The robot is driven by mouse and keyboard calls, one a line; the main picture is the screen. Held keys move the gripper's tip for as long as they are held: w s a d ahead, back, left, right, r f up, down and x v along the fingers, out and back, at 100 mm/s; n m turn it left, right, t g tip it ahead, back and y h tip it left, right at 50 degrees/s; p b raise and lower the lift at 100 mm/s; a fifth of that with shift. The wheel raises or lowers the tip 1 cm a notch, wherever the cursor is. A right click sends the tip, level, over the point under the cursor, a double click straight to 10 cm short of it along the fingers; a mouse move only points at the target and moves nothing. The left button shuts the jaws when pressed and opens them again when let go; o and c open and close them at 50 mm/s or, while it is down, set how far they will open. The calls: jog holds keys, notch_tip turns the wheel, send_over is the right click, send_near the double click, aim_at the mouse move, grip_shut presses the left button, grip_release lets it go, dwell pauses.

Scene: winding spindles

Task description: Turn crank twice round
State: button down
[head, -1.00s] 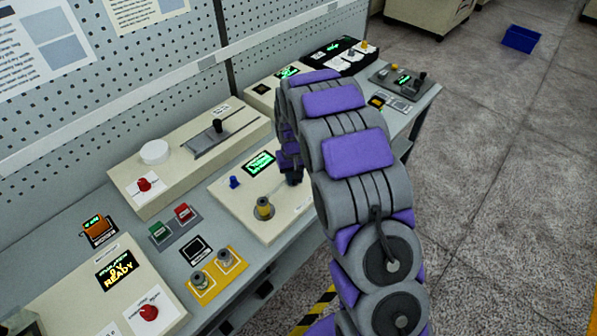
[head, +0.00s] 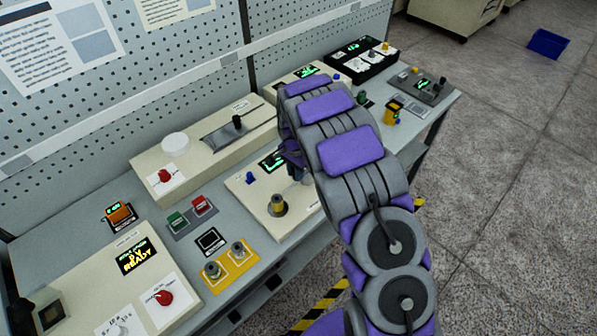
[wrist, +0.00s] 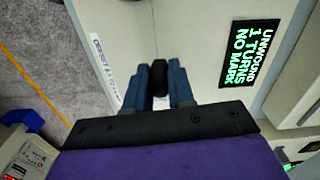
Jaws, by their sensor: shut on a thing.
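My gripper (wrist: 160,85) is shut on the dark crank knob (wrist: 160,72), which shows between its two blue fingers in the wrist view. In the head view my gripper (head: 296,165) is partly hidden behind my arm, over the cream winding panel (head: 247,199). The rest of the crank is hidden in both views. A small display (wrist: 252,53) beside the gripper reads "UNWOUND 1 TURNS NO MARK". A brass spindle (head: 278,205) stands on the near part of the same panel, with a blue knob (head: 251,178) to its left.
A cream slider box (head: 205,150) stands behind to the left. A yellow plate with two knobs (head: 228,268) and a panel reading "READY" (head: 138,257) are nearer. A black box (head: 362,60) stands at the far end. Open floor lies right.

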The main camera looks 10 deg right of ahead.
jog(key=m, duration=0.1)
jog(key=w+m, duration=0.1)
jog(key=shift+w+a+m, duration=0.15)
jog(key=shift+a+m, duration=0.2)
jog(key=shift+m, duration=0.05)
jog(key=w+m, duration=0.1)
jog(key=m, duration=0.1)
jog(key=shift+w+a+m, duration=0.1)
jog(key=shift+m, duration=0.3)
jog(key=shift+w+m, duration=0.5)
jog(key=shift+m, duration=0.7)
jog(key=shift+w+d+m, duration=0.1)
jog(key=shift+w+m, duration=0.2)
jog(key=shift+m, duration=0.45)
jog(key=shift+w+d+m, duration=0.1)
jog(key=shift+w+m, duration=0.2)
jog(key=shift+m, duration=0.45)
jog(key=c, duration=1)
grip_release()
jog(key=shift+o, duration=0.2)
